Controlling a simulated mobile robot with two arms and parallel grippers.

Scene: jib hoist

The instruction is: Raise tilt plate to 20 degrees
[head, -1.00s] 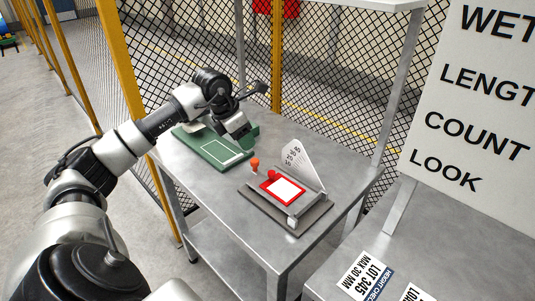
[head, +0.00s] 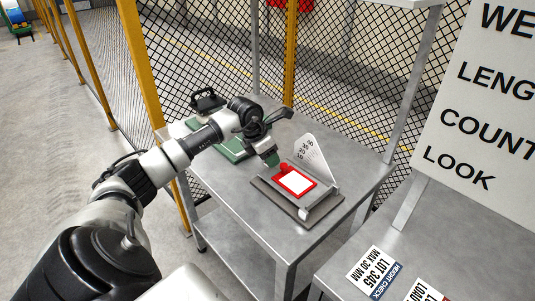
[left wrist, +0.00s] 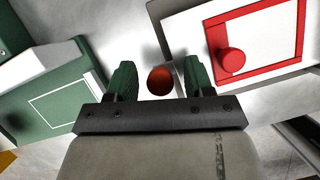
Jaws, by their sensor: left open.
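The tilt plate (head: 296,183) is white with a red border and lies about flat on its grey base (head: 312,214). A red knob (head: 284,168) stands on the plate's corner and also shows in the left wrist view (left wrist: 232,61). An upright white scale (head: 313,152) with dark marks stands along its far side. My left gripper (head: 271,157) is open, pointing down beside the plate's left corner. In the left wrist view, an orange-red ball-shaped top (left wrist: 160,80) shows between the green fingertips, apart from both; in the head view the gripper hides it. My right gripper is not in view.
A green fixture (head: 230,149) lies left of the plate on the steel table (head: 240,185), with a black handled item (head: 207,100) behind it. A mesh fence (head: 345,80) closes the back. Labels (head: 371,271) lie on the right table.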

